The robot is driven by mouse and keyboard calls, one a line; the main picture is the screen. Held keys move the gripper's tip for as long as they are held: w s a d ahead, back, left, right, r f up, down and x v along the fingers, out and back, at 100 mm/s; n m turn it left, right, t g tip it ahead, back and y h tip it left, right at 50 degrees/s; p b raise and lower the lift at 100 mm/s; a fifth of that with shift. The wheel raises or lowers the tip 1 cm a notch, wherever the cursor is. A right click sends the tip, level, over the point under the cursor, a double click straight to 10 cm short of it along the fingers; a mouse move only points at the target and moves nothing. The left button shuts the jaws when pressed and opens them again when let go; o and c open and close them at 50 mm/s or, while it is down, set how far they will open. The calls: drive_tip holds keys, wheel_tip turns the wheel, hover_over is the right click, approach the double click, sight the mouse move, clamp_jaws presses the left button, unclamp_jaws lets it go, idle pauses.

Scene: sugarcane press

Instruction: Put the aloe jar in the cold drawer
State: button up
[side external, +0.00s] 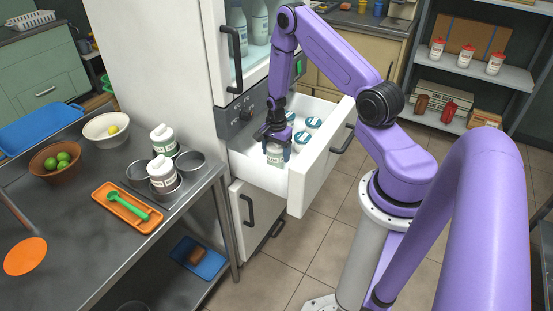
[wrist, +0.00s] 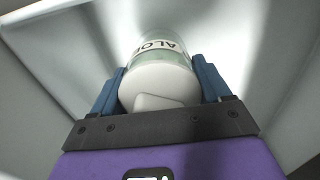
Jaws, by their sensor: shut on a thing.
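In the wrist view the jar (wrist: 160,78) shows a white lid and a label whose readable letters start "ALO". My gripper (side external: 277,143) reaches down into the drawer from above, its blue fingers shut on the jar from both sides; the wrist view also shows the gripper (wrist: 160,85). I cannot tell whether the jar's base touches the drawer floor.
Several blue-lidded jars (side external: 301,139) stand in the drawer, right behind the held jar. A glass-fronted compartment (side external: 258,40) with bottles is above the drawer.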

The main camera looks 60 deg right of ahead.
drive_tip(key=shift+f, duration=1.7)
drive_tip(key=shift+f, duration=0.1)
drive_tip(key=o, duration=1.3)
drive_tip(key=shift+o, duration=0.2)
wheel_tip(320, 180, up, 12)
drive_tip(key=shift+r, duration=0.1)
